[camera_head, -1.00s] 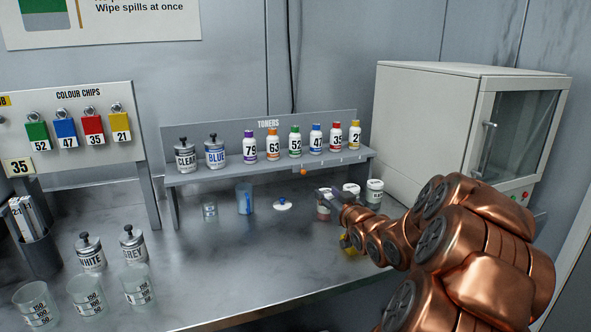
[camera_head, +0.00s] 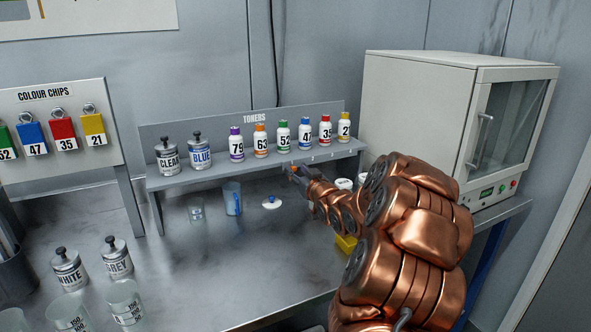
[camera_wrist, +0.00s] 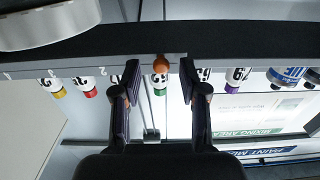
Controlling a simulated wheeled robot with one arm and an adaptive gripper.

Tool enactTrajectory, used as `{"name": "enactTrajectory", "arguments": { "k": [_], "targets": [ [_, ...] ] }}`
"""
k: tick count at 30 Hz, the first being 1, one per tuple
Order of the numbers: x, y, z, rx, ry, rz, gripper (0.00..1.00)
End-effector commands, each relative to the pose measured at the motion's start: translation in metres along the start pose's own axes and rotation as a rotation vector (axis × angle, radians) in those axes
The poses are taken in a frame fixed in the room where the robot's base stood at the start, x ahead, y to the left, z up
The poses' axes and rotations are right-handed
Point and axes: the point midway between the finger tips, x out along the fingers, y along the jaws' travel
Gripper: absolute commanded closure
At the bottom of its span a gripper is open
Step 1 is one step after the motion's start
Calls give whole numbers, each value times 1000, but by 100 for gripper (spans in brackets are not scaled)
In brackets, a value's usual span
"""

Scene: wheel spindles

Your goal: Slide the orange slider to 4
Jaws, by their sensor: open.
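The orange slider (camera_wrist: 160,64) is a small round knob on the front edge of the toner shelf (camera_head: 265,165). In the wrist view, which shows the scene upside down, it sits between my two fingertips with a gap on each side. My gripper (camera_wrist: 159,75) is open around it, one finger on each side, and holds nothing. In the head view my gripper (camera_head: 292,171) is at the shelf's front edge, below the bottles 52 and 47, and mostly covers the slider. Small pale scale marks run along the edge; most are too small to read.
Numbered toner bottles (camera_head: 283,139) and the CLEAR and BLUE tins (camera_head: 200,153) stand on the shelf just above. A white cabinet (camera_head: 415,105) stands at right.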

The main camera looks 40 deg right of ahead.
Motion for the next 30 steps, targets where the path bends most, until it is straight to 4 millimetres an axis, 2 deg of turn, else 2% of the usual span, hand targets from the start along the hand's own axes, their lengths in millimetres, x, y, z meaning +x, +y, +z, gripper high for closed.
{"name": "enactTrajectory", "arguments": {
  "k": [6, 14, 27, 30],
  "targets": [
    [12, -2, 1, 1, -2, -4, 57],
    [12, -2, 1, 1, 0, -3, 57],
    [12, -2, 1, 0, 0, -3, 100],
    [12, -2, 0, 0, 0, -3, 100]
  ]
}}
